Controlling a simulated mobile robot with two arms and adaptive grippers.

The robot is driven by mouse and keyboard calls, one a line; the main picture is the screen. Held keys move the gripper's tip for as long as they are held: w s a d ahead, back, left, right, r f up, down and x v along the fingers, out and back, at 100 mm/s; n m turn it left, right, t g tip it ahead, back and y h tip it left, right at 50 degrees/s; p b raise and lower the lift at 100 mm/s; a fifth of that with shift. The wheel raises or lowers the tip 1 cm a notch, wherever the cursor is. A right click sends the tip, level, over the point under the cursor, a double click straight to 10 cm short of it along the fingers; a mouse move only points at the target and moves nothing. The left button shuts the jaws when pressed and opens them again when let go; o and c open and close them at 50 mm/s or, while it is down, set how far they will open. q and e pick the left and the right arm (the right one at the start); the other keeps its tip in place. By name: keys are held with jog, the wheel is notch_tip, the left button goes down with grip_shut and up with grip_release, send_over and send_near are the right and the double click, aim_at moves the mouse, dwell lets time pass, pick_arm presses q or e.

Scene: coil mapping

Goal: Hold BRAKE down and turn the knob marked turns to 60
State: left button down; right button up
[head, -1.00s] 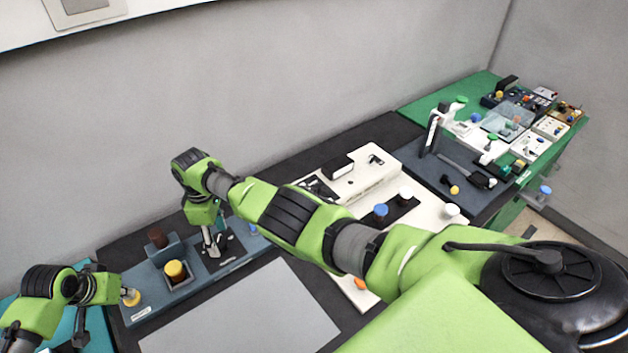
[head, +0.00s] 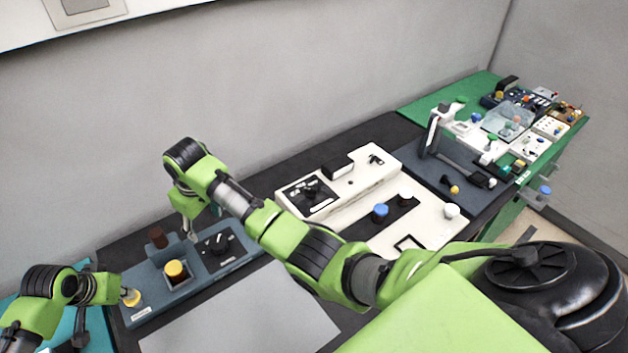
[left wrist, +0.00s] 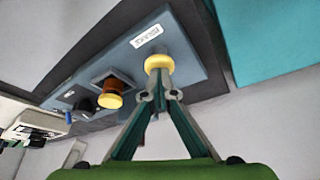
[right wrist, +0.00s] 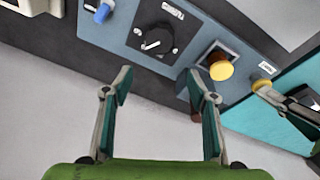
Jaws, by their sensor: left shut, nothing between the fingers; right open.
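The yellow button (head: 131,297) sits at the left end of the blue-grey panel (left wrist: 185,52), beside a white label (left wrist: 148,36) that seems to read BRAKE. My left gripper (left wrist: 158,96) is shut and empty, its fingertips against this button (left wrist: 159,62); how far it is pressed I cannot tell. The black knob (head: 217,244) stands on a black square plate; in the right wrist view the knob (right wrist: 157,41) has a pale pointer line and a blurred label above. I cannot read its setting. My right gripper (right wrist: 158,88) is open and empty, apart from the knob.
Between button and knob is a yellow-capped knob (head: 175,270) in a square recess, with a brown post (head: 157,238) behind. A blue button (right wrist: 103,13) lies beyond the knob. A white console (head: 345,185) with another black dial stands right. A grey sheet (head: 240,312) lies in front.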

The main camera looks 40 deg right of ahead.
aim_at(218, 242)
jog(key=m, duration=0.1)
jog(key=m+t, duration=0.1)
jog(key=d+m, duration=0.1)
jog(key=m, duration=0.1)
jog(key=shift+s+f+t, duration=0.2)
jog(key=shift+s+t, duration=0.05)
jog(key=shift+t, duration=0.05)
notch_tip(218, 242, up, 5)
jog(key=d, duration=0.1)
jog(key=d+f+m+h, duration=0.1)
jog(key=d+f+m, duration=0.1)
jog(key=d, duration=0.8)
jog(key=s+d+f+m+h, duration=0.1)
jog(key=d+f+m+h, duration=0.1)
jog(key=d, duration=0.8)
jog(key=s+d+f+m+h, duration=0.1)
jog(key=d+f+m, duration=0.1)
jog(key=d, duration=0.8)
jog(key=shift+d+f+m+t+h, duration=0.4)
jog(key=shift+f, duration=0.35)
